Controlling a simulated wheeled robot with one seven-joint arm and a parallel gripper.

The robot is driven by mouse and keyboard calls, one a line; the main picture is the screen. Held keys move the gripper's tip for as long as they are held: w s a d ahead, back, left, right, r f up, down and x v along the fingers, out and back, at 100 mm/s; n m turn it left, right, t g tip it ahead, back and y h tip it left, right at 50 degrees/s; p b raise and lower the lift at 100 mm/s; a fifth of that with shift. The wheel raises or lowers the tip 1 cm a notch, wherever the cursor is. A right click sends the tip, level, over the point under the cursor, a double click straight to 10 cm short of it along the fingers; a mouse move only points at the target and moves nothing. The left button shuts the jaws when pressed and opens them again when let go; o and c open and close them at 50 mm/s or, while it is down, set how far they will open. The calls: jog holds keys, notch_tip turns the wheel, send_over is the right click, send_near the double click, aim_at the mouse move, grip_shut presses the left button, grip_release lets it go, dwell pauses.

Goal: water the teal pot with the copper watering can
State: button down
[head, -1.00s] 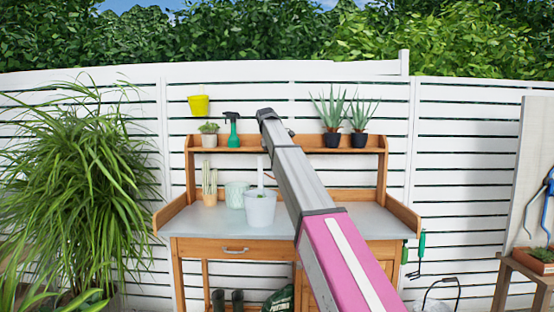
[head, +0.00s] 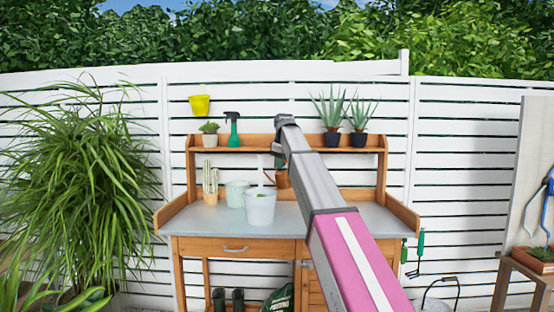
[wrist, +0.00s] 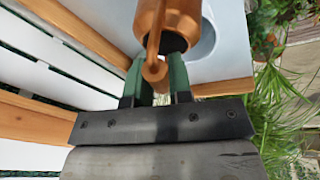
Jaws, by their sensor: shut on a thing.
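The copper watering can (head: 283,179) is above the bench, partly hidden behind my arm; its body (wrist: 170,20) fills the top of the wrist view. My gripper (wrist: 157,85) has its green fingers closed on the can's copper handle, and the can is held off the bench top. The fingertips are mostly hidden in the head view. The pale teal pot (head: 236,194) stands on the bench, left of the can and partly behind a white bucket. I cannot see into the pot.
The white bucket (head: 260,209), with something green in it, stands in front of the teal pot. A cactus pot (head: 210,199) is at its left. The shelf (head: 256,150) above holds a green spray bottle (head: 232,130) and aloe pots. The bench's left front is clear.

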jog(key=shift+s+d+f+t+y, duration=0.3)
jog(key=shift+f+y, duration=0.05)
jog(key=shift+y, duration=0.05)
jog(key=shift+w+y, duration=0.1)
jog(key=shift+y, duration=0.2)
jog(key=shift+r, duration=1.95)
